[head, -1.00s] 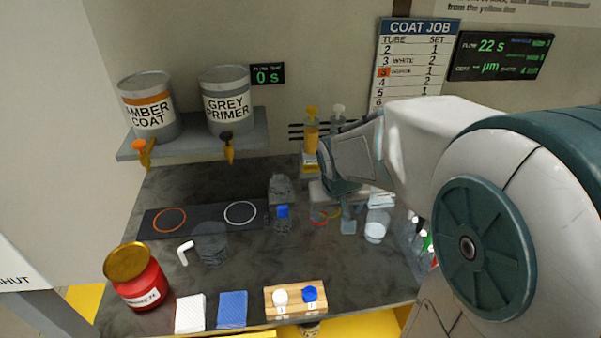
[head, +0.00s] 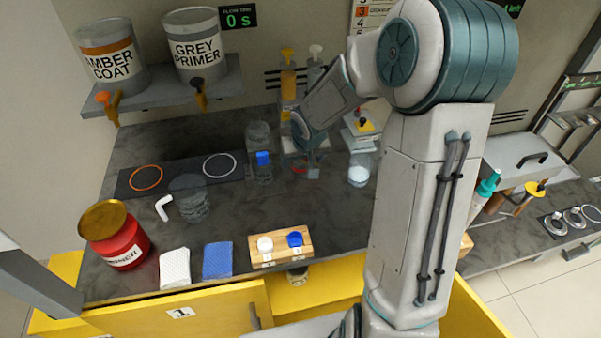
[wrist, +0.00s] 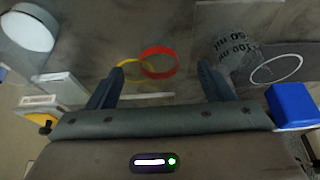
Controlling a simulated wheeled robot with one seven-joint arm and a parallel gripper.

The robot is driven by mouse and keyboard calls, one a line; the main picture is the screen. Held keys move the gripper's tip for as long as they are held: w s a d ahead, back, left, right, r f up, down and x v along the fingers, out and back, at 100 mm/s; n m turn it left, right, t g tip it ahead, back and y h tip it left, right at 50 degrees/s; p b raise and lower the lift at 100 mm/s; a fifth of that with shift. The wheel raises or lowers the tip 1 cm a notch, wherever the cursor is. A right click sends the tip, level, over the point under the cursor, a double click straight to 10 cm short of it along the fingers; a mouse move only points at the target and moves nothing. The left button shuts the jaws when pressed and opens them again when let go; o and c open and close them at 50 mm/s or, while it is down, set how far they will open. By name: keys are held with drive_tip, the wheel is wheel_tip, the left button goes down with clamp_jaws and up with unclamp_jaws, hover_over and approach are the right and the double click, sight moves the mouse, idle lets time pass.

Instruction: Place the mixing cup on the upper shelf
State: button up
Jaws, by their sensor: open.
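My gripper (head: 308,170) is low over the back middle of the bench, its fingers apart. In the wrist view the gap (wrist: 160,82) holds no cup; a red ring and a yellow ring lie beyond the fingertips. A clear vessel with printed ml marks (wrist: 235,55) stands just right of the right finger. In the head view clear vessels stand left of my gripper: one at the back (head: 258,134), one with a blue part (head: 263,172), and a wider cup (head: 190,200) at the left. I cannot tell which is the mixing cup. A grey wall shelf (head: 165,96) carries two paint cans.
A dark mat (head: 185,180) has orange and white circles. A red tin (head: 115,235), two cloths and a wooden block (head: 280,247) line the front. A white-filled jar (head: 358,172) is right of my gripper. A yellow drawer (head: 180,318) is below the bench.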

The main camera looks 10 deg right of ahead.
sight(301, 163)
drive_tip(key=shift+w+r+x, duration=0.1)
drive_tip(key=shift+w+x, duration=0.1)
drive_tip(key=shift+x, duration=0.7)
drive_tip(key=shift+w+r+x, duration=0.1)
drive_tip(key=shift+w+x, duration=0.05)
drive_tip(key=shift+x, duration=0.75)
drive_tip(key=shift+w+x, duration=0.2)
drive_tip(key=shift+x, duration=0.65)
drive_tip(key=shift+d, duration=0.15)
drive_tip(key=c, duration=1.1)
drive_tip(key=shift+r, duration=0.5)
drive_tip(key=r, duration=0.3)
drive_tip(key=shift+s+d+r+p, duration=0.2)
drive_tip(key=shift+d+r+p, duration=0.1)
drive_tip(key=shift+r, duration=0.1)
drive_tip(key=shift+s+d+r+p, duration=0.55)
drive_tip(key=shift+s+d+r, duration=0.55)
drive_tip(key=shift+d, duration=0.35)
drive_tip(key=shift+s+d+r+p, duration=0.6)
drive_tip(key=shift+s+d+r, duration=0.45)
drive_tip(key=shift+d, duration=0.45)
drive_tip(key=shift+s+d+r+p, duration=0.55)
drive_tip(key=shift+s+d+r, duration=0.55)
drive_tip(key=shift+d, duration=0.35)
